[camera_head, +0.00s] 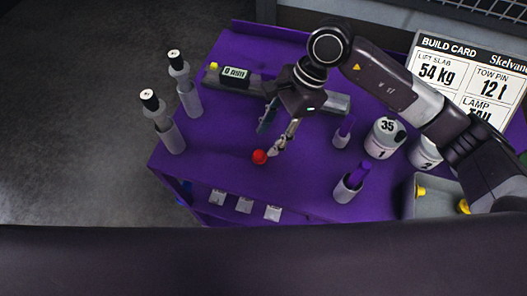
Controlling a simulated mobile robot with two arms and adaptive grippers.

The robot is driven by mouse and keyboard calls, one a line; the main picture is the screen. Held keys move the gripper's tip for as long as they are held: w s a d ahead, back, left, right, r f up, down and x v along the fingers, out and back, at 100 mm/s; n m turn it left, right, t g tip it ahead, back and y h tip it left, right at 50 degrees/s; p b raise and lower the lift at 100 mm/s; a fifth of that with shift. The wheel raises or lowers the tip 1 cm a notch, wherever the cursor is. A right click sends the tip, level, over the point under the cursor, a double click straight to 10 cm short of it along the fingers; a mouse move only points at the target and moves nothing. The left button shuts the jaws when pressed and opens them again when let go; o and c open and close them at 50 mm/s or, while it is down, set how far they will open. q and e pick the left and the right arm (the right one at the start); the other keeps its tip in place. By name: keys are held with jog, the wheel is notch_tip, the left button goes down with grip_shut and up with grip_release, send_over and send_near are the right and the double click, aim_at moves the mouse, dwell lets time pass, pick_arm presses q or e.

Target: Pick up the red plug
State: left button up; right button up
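The red plug (259,157) is a small round red piece on the purple table, near its front left part. My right gripper (268,141) reaches in from the right and points down just behind the plug. Its two fingers are spread apart with nothing seen between them. The tip of the nearer finger is right beside the plug in the picture; I cannot tell whether it touches. My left gripper is not in view.
A grey bar with a dark display box (234,76) lies behind my gripper. Two grey posts (171,138) stand at the left edge. Grey cups with purple pegs (347,186), white numbered weights (383,139), a grey bin (410,203) and a build card (470,78) are to the right.

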aim_at(259, 153)
jog(key=shift+d+f, duration=0.1)
jog(key=shift+f, duration=0.3)
jog(key=shift+p+x, duration=0.6)
jog(key=shift+x, duration=0.25)
jog(key=shift+s+a+f+p, duration=0.2)
jog(key=shift+a+f+p, duration=0.05)
jog(key=shift+a+p, duration=0.1)
jog(key=p+x, duration=0.2)
jog(key=x, duration=0.1)
jog(key=shift+a+f, duration=0.1)
jog(key=shift+f, duration=0.1)
jog(key=shift+s+a+f, duration=0.1)
jog(key=shift+a+f, duration=0.05)
jog(key=shift+f, duration=0.35)
jog(key=c, duration=0.8)
jog(key=shift+r, duration=0.15)
